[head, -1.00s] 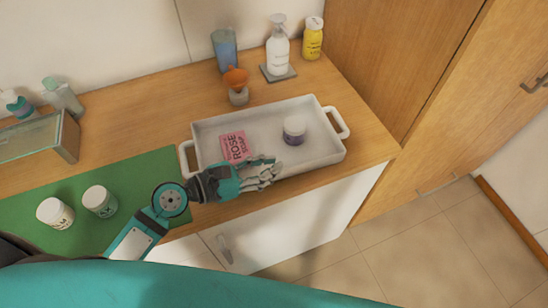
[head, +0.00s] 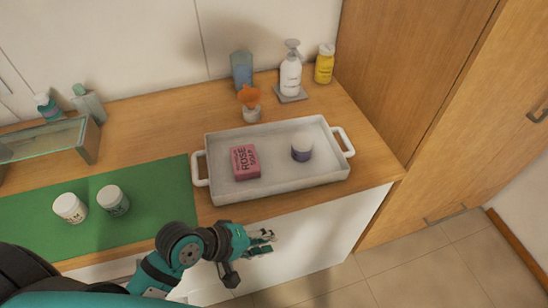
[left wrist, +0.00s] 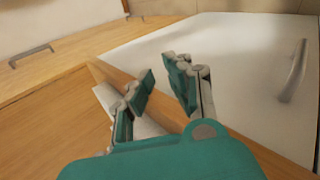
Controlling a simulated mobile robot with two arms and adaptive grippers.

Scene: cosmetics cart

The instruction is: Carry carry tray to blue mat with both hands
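The white carry tray (head: 280,190) stands on the wooden counter with a handle at each short end. A pink rose soap box (head: 245,162) and a small jar with a purple band (head: 301,150) are inside it. My left gripper (head: 266,242) is in front of the counter, below the tray's front edge and apart from it. In the left wrist view the left gripper's fingers (left wrist: 160,78) are spread with nothing between them. My right gripper is not in view. No blue mat shows; the mat in view is green (head: 150,205).
Two white-lidded jars (head: 69,207) (head: 113,200) stand on the green mat. Behind the tray are an orange-topped item (head: 250,100), a blue cup (head: 242,70), a pump bottle (head: 290,75) and a yellow bottle (head: 324,64). A glass-topped shelf (head: 50,145) is at left. A tall cabinet (head: 420,80) bounds the right.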

